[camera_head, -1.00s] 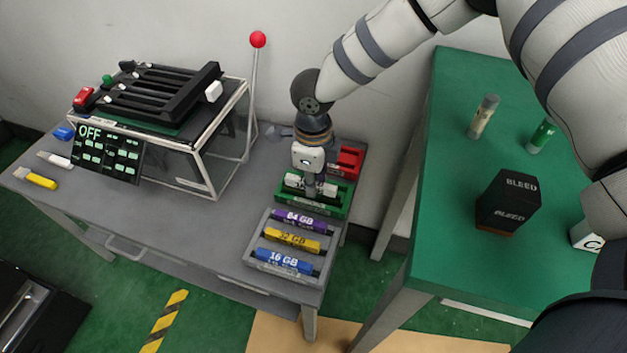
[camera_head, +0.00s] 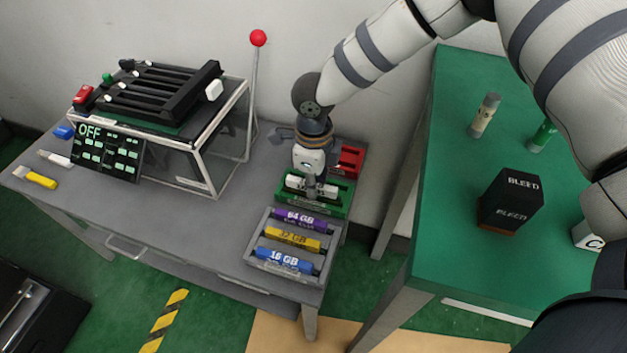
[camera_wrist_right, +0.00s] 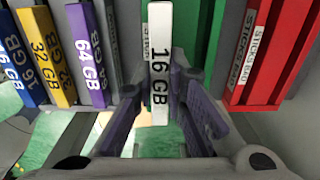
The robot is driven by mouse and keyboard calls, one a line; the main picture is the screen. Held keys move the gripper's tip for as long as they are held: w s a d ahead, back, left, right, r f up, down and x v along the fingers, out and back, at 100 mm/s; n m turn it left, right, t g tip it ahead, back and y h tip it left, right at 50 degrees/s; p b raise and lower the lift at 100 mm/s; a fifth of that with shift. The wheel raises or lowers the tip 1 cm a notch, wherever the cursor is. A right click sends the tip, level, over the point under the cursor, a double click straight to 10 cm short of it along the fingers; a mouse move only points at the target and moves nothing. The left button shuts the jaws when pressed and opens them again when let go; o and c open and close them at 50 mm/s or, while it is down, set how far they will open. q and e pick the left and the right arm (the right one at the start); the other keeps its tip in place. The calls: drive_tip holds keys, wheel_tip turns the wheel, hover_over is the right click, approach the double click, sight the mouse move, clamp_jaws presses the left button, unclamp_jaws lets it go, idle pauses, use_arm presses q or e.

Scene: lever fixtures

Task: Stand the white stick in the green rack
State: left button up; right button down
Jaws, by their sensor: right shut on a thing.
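The white stick (camera_wrist_right: 160,55), marked 16 GB, is between the fingers of my right gripper (camera_wrist_right: 163,95) in the right wrist view. The gripper is shut on it. In the head view my right gripper (camera_head: 313,188) points down over the green rack (camera_head: 338,206), and the white stick (camera_head: 296,184) shows at its fingers. The green rack (camera_wrist_right: 204,25) also shows behind the stick in the wrist view. I cannot tell whether the stick's lower edge is seated in the rack. My left gripper is out of view.
A grey tray (camera_head: 254,266) with purple, yellow and blue sticks stands in front of the green rack. A red rack (camera_head: 352,158) is just behind. The table between is clear.

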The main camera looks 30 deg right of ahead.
drive_tip(key=shift+f+b, duration=0.3)
drive_tip(key=shift+f, duration=0.7)
drive_tip(key=c, duration=1.5)
unclamp_jaws()
drive_tip(key=shift+c, duration=0.2)
wheel_tip(320, 180, up, 12)
